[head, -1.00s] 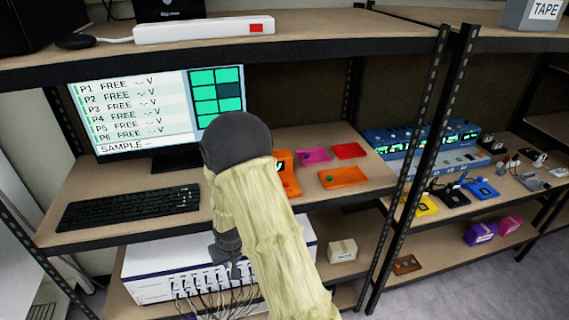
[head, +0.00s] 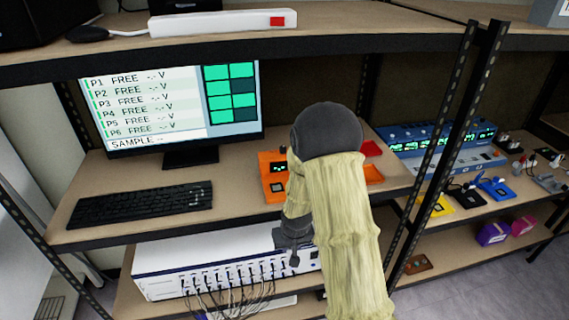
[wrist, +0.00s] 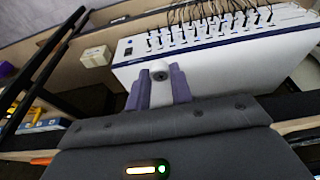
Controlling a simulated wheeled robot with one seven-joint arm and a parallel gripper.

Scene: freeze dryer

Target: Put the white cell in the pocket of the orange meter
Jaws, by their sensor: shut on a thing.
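The orange meter (head: 267,163) sits on the middle shelf, right of the monitor. It has a small lit display and a dark patch on its lower part; my arm partly covers its right side. My gripper (head: 294,260) hangs in front of the shelf edge, below and nearer than the meter. In the wrist view my gripper (wrist: 160,78) has its purple fingers closed on the white cell (wrist: 159,92), whose round end with a dark centre faces the camera. The cell cannot be made out in the head view.
A keyboard (head: 140,204) and monitor (head: 165,110) stand left of the meter. A white cabled unit (head: 200,262) stands on the lower shelf. A black rack post (head: 440,150) rises at the right. A small box (wrist: 96,56) shows in the wrist view.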

